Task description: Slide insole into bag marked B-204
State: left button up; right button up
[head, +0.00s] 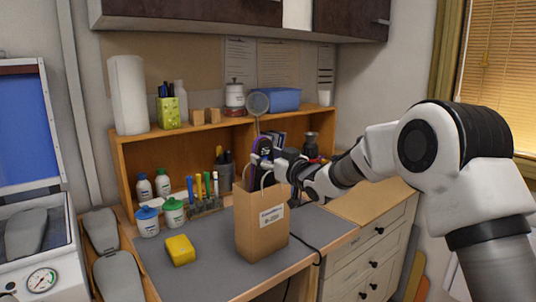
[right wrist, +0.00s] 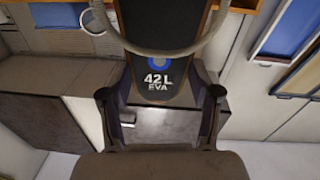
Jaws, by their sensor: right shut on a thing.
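A brown paper bag (head: 256,232) stands upright on the grey mat, with a white label whose small print is hard to read. My right gripper (head: 267,162) is above the bag's opening, shut on a dark insole with a purple edge (head: 251,174). In the right wrist view the gripper (right wrist: 160,98) has its fingers on both sides of the insole (right wrist: 158,66), which is marked 42 L EVA. A pale cord handle loops across the insole there. How far the insole reaches into the bag is hidden. My left gripper is not in view.
A yellow sponge (head: 180,249) and bottles with blue (head: 147,221) and green caps (head: 173,212) are left of the bag. Marker pens (head: 204,194) stand behind it. A wooden shelf (head: 160,155) backs the bench. The mat's front (head: 205,284) is clear.

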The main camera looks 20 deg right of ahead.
jog(key=shift+f, duration=0.6)
jog(key=o, duration=1.5)
jog(key=shift+s, duration=0.1)
jog(key=v, duration=1.1)
jog(key=shift+s+d, duration=0.2)
jog(key=shift+s, duration=0.15)
